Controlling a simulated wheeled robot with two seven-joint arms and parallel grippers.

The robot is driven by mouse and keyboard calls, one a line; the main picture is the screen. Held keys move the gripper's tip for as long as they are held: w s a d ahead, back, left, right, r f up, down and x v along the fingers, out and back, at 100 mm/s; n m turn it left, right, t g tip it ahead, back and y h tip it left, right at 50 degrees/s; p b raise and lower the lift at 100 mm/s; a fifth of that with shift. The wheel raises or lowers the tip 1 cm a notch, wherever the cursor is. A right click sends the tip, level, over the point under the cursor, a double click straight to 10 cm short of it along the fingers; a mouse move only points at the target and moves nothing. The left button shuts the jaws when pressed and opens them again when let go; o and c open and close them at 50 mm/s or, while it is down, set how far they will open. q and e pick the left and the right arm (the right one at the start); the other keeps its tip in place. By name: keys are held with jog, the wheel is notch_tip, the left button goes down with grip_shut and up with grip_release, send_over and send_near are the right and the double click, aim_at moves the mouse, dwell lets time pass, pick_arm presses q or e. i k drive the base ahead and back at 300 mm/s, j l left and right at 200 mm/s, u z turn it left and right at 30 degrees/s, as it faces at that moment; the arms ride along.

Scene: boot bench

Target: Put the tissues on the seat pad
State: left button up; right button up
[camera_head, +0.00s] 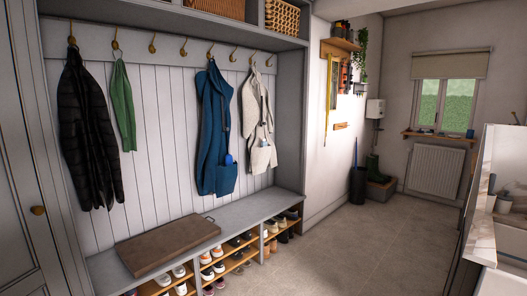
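The seat pad (168,243) is a flat brown cushion. It lies on the left part of the grey bench (262,207), and nothing rests on it. I cannot pick out the tissues for sure. A small bright blue thing (229,159) shows at the pocket of the blue coat (214,125). A small pale bluish thing (264,142) shows at the front of the cream jacket (257,120). Both are too small to name. Neither of my grippers is in view.
A black puffer jacket (88,130) and a green scarf-like garment (122,105) hang from hooks above the bench. Shoes (207,272) fill the cubbies below. The floor (345,250) in front is clear. A counter (484,240) stands at the right edge.

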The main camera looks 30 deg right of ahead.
aim_at(170, 237)
jog(key=i+l+z, duration=0.75)
jog(key=i+z, duration=0.15)
jog(key=i+l+z, duration=0.1)
jog(key=i+z, duration=0.35)
jog(key=i, duration=1.15)
jog(key=i+l, duration=0.1)
jog(key=i, duration=0.9)
